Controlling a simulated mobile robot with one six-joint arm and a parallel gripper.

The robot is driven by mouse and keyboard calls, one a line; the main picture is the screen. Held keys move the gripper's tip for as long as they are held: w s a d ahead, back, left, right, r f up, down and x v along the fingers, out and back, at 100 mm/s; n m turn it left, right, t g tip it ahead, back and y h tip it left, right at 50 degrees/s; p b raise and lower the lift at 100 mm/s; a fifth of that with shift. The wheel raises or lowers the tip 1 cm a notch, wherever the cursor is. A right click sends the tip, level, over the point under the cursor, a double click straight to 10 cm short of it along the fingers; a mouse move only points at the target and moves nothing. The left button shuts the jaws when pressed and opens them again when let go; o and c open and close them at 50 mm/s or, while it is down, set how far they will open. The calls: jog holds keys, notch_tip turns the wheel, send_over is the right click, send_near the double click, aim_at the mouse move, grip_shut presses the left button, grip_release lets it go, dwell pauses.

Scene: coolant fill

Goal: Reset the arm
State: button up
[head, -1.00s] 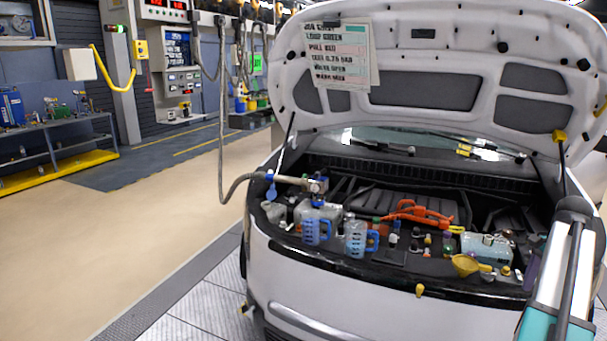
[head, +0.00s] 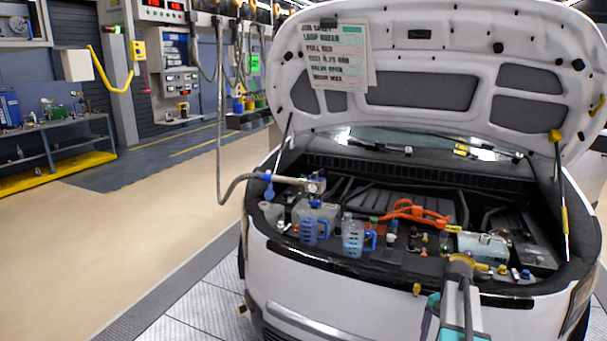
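My arm shows at the bottom right of the head view, a white and teal link with a grey joint at its top. The joint overlaps the front right of the engine bay and partly hides a yellow funnel (head: 482,267). I cannot make out my gripper's fingers. A grey hose ends in a metal fill head with a gauge (head: 315,186) at the left of the bay. Two blue jugs (head: 308,231) (head: 352,238) stand upright at the bay's front left.
The raised white hood (head: 400,45) overhangs the bay, with a paper checklist (head: 330,55) on it. Orange cables (head: 412,212) and a pale blue-grey box (head: 483,245) lie in the bay. The floor to the left is clear.

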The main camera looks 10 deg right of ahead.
jog(key=s+a+f+n+g, duration=0.1)
jog(key=s+a+f+n, duration=0.25)
jog(key=a+f, duration=0.75)
jog(key=s+a+f+n+g, duration=0.15)
jog(key=a+f+n, duration=0.25)
jog(key=a+f, duration=0.7)
jog(key=s+a+f+n+g, duration=0.1)
jog(key=s+a+f+n, duration=0.3)
jog(key=s+a, duration=0.4)
jog(key=s+a+f+n+g+h, duration=0.1)
jog(key=s+a+f+n, duration=0.2)
jog(key=s+a, duration=0.6)
jog(key=shift+s+f+n, duration=0.35)
jog(key=shift+s+f, duration=0.5)
jog(key=shift+s, duration=0.25)
